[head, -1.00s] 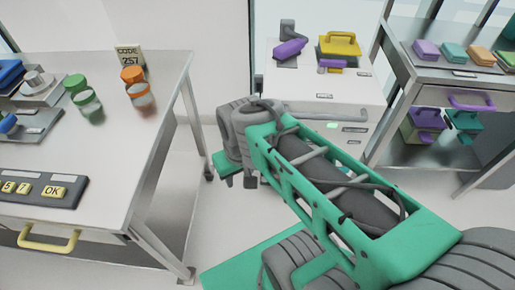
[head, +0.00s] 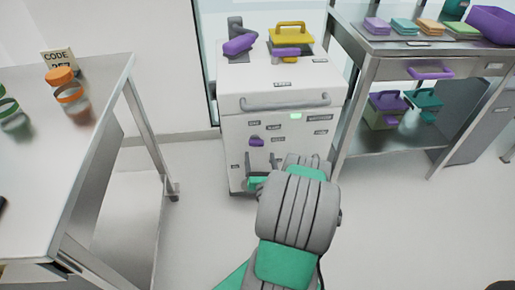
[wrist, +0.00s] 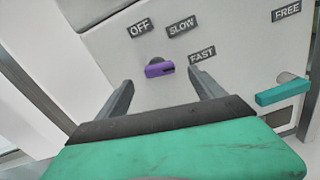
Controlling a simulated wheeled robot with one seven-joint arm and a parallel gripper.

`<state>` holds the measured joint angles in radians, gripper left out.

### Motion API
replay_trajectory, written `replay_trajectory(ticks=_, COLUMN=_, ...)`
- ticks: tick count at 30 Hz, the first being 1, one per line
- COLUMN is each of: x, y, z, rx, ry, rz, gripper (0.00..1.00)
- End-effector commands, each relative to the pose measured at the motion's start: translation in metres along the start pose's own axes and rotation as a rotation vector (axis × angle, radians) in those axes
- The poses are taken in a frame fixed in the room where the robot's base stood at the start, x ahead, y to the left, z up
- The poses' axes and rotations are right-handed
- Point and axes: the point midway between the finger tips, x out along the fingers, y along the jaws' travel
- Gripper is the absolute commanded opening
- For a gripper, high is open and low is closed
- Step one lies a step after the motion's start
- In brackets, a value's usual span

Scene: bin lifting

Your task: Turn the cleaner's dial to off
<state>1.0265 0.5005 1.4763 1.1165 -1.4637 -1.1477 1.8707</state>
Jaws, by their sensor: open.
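The cleaner (head: 275,100) is a white cabinet with a labelled front panel. Its purple dial (head: 257,141) is on the panel's left part; it also shows in the wrist view (wrist: 160,70), lying nearly level with a dark mark at its right end, on the FAST side. The OFF label (wrist: 139,28) is up and left of it, the SLOW label (wrist: 181,26) above right, the FAST label (wrist: 202,53) to the right. My gripper (wrist: 160,80) is open and empty, its fingers either side of and below the dial in the picture, apparently not touching it.
A teal lever (wrist: 285,90) sticks out from the panel near the FREE label (wrist: 286,11). A grey bar handle (head: 285,101) crosses the cleaner's upper front. A steel table (head: 75,135) stands left, a shelf unit (head: 385,135) right. Floor between is clear.

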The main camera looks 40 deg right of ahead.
Motion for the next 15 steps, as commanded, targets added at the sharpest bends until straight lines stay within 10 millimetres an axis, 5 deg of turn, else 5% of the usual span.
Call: replay_trajectory(ticks=15, x=0.060, y=0.003, z=0.001, rx=-0.007, ry=0.002, rz=0.007, gripper=0.78)
